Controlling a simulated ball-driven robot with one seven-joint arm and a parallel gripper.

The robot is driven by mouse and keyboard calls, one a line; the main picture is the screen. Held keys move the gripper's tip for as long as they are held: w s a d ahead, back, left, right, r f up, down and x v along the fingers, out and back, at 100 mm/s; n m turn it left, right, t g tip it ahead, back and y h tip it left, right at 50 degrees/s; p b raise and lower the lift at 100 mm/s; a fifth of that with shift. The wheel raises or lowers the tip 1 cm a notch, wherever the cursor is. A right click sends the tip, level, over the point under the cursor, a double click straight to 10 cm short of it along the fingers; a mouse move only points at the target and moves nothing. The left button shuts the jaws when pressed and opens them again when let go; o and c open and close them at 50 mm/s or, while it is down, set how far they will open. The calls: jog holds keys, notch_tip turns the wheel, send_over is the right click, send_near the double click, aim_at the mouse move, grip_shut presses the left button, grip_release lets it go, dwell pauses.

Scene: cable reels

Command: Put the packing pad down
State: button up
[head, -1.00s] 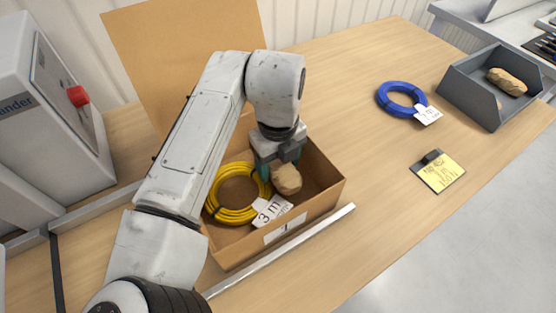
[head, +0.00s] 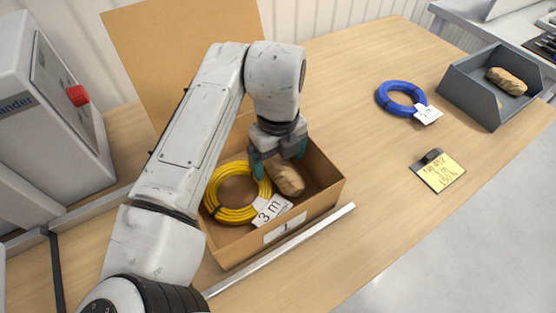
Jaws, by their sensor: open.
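The brown, crumpled packing pad (head: 287,180) lies in the open cardboard box (head: 325,196), to the right of a yellow cable coil (head: 216,212). The coil carries a white "3 m" tag (head: 272,209). My gripper (head: 279,168) is open just above the pad, its teal fingertips apart to either side of the pad's far end. I cannot tell whether a fingertip still touches the pad. The arm hides part of the box's left side.
A blue cable coil (head: 391,104) with a tag lies right of the box. Beyond it stands a grey bin (head: 474,99) holding another brown pad (head: 507,81). A yellow note (head: 440,172) lies in front. A grey machine (head: 40,110) stands left. A metal rail (head: 300,243) runs before the box.

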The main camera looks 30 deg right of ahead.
aim_at(278, 163)
notch_tip(278, 163, up, 11)
dwell(0.3)
